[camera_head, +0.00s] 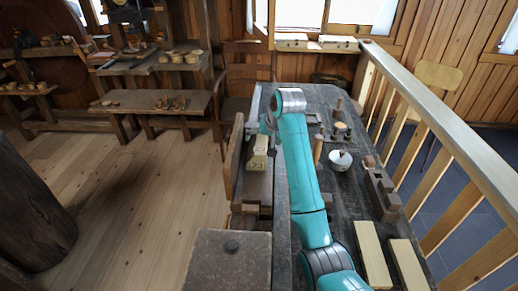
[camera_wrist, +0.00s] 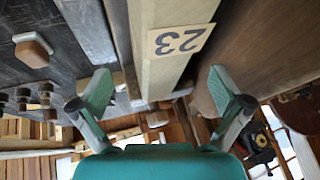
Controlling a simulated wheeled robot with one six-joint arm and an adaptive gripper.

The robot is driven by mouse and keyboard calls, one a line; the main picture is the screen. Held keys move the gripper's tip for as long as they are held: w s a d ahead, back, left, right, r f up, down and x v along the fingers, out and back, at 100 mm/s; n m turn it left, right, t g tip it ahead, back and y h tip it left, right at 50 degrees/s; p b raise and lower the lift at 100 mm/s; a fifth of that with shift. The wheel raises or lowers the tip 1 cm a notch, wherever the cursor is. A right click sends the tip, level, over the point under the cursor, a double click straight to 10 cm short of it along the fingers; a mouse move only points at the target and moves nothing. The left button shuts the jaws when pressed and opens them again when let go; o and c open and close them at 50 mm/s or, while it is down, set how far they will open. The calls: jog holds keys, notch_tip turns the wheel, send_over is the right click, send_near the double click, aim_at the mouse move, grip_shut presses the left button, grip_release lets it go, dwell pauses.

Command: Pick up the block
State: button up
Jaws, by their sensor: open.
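The block is a pale wooden piece with a "23" label. In the head view the block (camera_head: 261,146) is at the left side of the dark workbench, beside an upright brown board (camera_head: 233,157). In the wrist view the block (camera_wrist: 160,72) runs from the top edge down between my two fingers. My gripper (camera_wrist: 161,76) is open, with one teal finger on each side of the block and visible gaps in the picture. I cannot tell how far the fingertips are from it in depth. In the head view my arm hides most of the gripper.
The workbench (camera_head: 318,98) holds a white lidded pot (camera_head: 340,160), a dark notched block (camera_head: 381,188) and two pale planks (camera_head: 372,254) right of my arm. A wooden railing (camera_head: 440,128) bounds the right. Open plank floor (camera_head: 140,190) lies left.

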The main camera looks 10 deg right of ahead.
jog(key=shift+x, duration=2.25)
jog(key=shift+s, duration=0.15)
jog(key=c, duration=1.3)
jog(key=shift+s+d+r, duration=0.1)
jog(key=shift+s+r, duration=0.15)
jog(key=shift+s, duration=0.05)
jog(key=s+d+r, duration=0.3)
jog(key=s+r, duration=0.4)
jog(key=s, duration=0.6)
jog(key=shift+d+r, duration=0.2)
jog(key=shift+d, duration=0.05)
